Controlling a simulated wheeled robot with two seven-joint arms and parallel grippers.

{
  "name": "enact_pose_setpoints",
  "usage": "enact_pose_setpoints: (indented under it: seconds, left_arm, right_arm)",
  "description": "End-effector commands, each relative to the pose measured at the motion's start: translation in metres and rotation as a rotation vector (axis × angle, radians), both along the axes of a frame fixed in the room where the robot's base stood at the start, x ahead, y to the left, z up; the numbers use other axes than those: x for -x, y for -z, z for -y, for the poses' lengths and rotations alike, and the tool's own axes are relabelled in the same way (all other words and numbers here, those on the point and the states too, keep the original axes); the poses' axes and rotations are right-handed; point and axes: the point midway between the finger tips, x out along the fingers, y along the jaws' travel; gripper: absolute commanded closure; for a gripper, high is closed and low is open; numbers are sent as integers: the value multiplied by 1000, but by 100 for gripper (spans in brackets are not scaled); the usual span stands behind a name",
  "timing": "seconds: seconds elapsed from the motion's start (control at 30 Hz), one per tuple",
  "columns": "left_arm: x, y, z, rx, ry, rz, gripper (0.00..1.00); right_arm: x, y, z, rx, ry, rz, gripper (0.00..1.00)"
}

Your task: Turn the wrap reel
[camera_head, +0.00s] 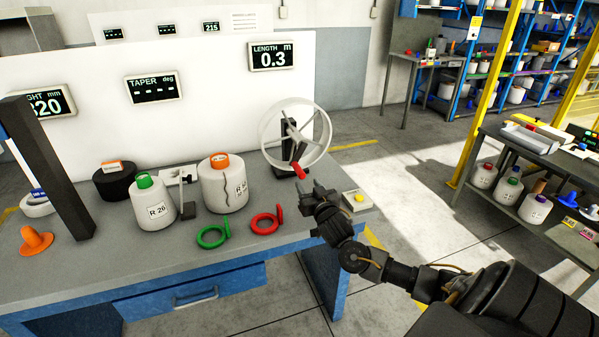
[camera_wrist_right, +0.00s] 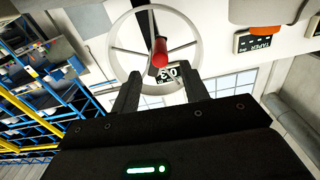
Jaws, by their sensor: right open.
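The wrap reel (camera_head: 318,128) is a pale wheel with spokes on a dark stand at the back right of the workbench. Its red crank handle (camera_head: 299,170) points toward the front, low on the wheel. My right gripper (camera_head: 312,193) is open and empty, just in front of and below the handle, apart from it. In the right wrist view the reel (camera_wrist_right: 195,42) fills the top, and the red handle (camera_wrist_right: 159,52) stands just beyond and between the two spread fingers (camera_wrist_right: 160,95). The length display (camera_head: 270,57) on the white panel reads 0.3 m. My left gripper is out of view.
A dark post (camera_head: 50,170) rises at left.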

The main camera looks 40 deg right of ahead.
Motion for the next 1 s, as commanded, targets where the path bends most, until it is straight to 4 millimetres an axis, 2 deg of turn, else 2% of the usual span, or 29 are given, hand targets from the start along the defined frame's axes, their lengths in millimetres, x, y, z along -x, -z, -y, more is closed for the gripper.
enact_pose_setpoints:
  seconds: [0.3, 0.5, 0.9, 1.0]
  left_arm:
    - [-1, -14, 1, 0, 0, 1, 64]
    - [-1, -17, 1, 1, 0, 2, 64]
    - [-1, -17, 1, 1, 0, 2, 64]
    - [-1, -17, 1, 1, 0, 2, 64]
  right_arm:
    - [-57, -3, 21, 2, 2, -2, 55]
    - [-78, -1, 28, 0, 1, -2, 55]
    - [-84, 0, 30, -1, 0, -2, 55]
    - [-84, 0, 30, -1, 0, -3, 67]
